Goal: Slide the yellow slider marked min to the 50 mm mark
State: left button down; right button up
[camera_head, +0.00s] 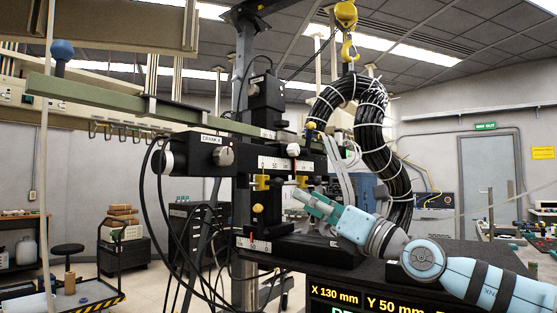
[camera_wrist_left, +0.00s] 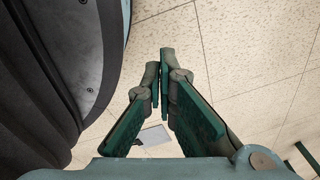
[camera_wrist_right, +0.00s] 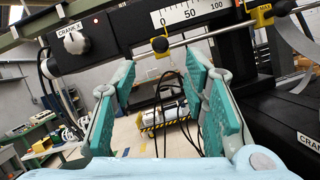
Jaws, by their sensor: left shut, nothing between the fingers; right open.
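A black rail carries a white scale (camera_wrist_right: 190,12) marked 0, 50 and 100. A small yellow slider (camera_wrist_right: 160,44) hangs on the thin rod below it, near the 0 end in the right wrist view; its label is not readable. It also shows in the head view (camera_head: 261,183). A second yellow slider marked MAX (camera_wrist_right: 262,15) sits to the right, beyond the 100 mark. My right gripper (camera_wrist_right: 162,65) is open and empty, its fingertips spread on either side of the first slider in that view; contact cannot be seen. My left gripper (camera_wrist_left: 165,62) is shut and empty above the floor.
A black knob unit marked CRANK X (camera_wrist_right: 75,38) is left of the scale. A thick black cable bundle (camera_head: 380,140) hangs from a yellow hook (camera_head: 347,48). A display (camera_head: 375,300) reads X 130 mm, Y 50 mm. Thin black cables hang left of the rig.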

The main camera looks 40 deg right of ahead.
aim_at(282, 185)
jog(key=shift+w+r+p, duration=0.55)
jog(key=shift+w+p, duration=0.3)
jog(key=shift+p, duration=2.05)
jog(key=shift+w+r+p, duration=0.5)
jog(key=shift+w+p, duration=0.3)
jog(key=shift+p, duration=2.1)
jog(key=shift+w+r+p, duration=0.55)
jog(key=shift+w+p, duration=0.3)
jog(key=shift+p, duration=2.05)
jog(key=p+x, duration=0.1)
jog(key=p, duration=0.2)
jog(key=p+x, duration=0.2)
jog(key=p, duration=0.2)
jog(key=shift+w+a, duration=0.15)
jog(key=shift+a, duration=0.15)
jog(key=shift+w+a+f+p, duration=0.15)
jog(key=shift+w+p, duration=0.1)
jog(key=shift+p, duration=0.2)
jog(key=shift+w+f, duration=0.15)
jog(key=shift+w, duration=0.1)
jog(key=shift+c, duration=0.2)
grip_shut()
